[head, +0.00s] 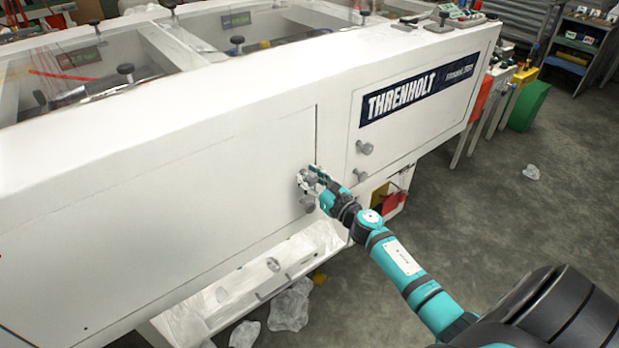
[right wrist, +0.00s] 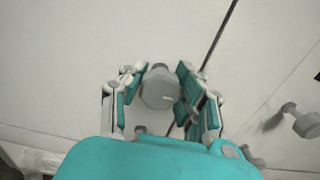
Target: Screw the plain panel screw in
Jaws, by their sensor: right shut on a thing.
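A grey knob-headed panel screw (right wrist: 158,88) sits at the white machine panel (head: 250,165), left of a dark vertical seam. My right gripper (head: 312,180) is shut on this screw's head, with a finger on each side of it in the right wrist view (right wrist: 160,95). The fingers and hand hide most of the screw in the head view. How deep it sits in the panel cannot be told. A second grey screw (head: 308,204) is just below the gripper. Two more grey screws, an upper (head: 364,148) and a lower (head: 361,174), are right of the seam. My left gripper is not in view.
The panel right of the seam bears a dark THRENHOLT label (head: 420,90). A low white tray (head: 200,317) with clear film (head: 290,305) lies below the machine. Red and yellow parts (head: 392,200) show under its right side. Grey floor is open at right.

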